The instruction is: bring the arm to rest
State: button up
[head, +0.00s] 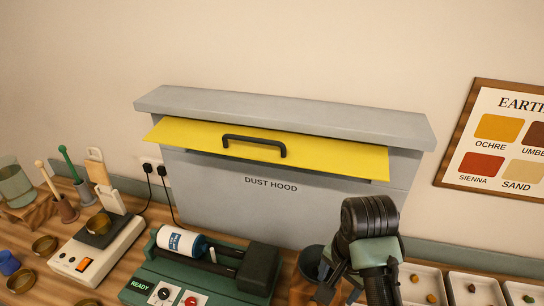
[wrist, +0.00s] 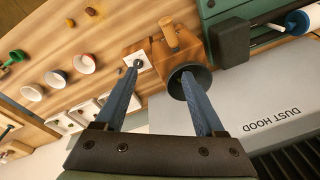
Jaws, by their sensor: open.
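My gripper (wrist: 163,78) is open in the wrist view, its two blue-grey fingers spread apart with nothing held between them. Beyond the fingertips is a wooden block (wrist: 192,42) with a peg on it and a dark round cup (wrist: 202,78), partly hidden by the right finger. In the head view my black arm hangs at the lower right, in front of the grey dust hood (head: 215,205). The cup (head: 311,258) shows just left of my arm. The fingertips are not clear in the head view.
The hood's yellow panel (head: 190,134) with a black handle (head: 253,146) sticks out. A green roller machine (head: 140,280) reading READY holds a white jar (head: 181,241). A scale (head: 95,255) and small bowls (head: 45,244) stand left; white trays (head: 475,285) with pigment lumps stand right.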

jog(key=w+a+r+n+t+y+b, duration=0.1)
jog(key=w+a+r+n+t+b, duration=0.45)
jog(key=w+a+r+t, duration=0.75)
jog(key=s+r+n+t+y+b, duration=0.15)
jog(key=s+r+t+b, duration=0.3)
jog(key=r, duration=0.95)
jog(key=s+r+n+t+h+b, duration=0.2)
jog(key=s+r+t, duration=0.6)
jog(key=s+r, duration=0.4)
jog(key=s+b, duration=0.1)
jog(key=s, duration=0.2)
jog(key=shift+s+d, duration=0.25)
jog(key=shift+s, duration=0.15)
jog(key=shift+h, duration=0.25)
jog(key=shift+c, duration=0.2)
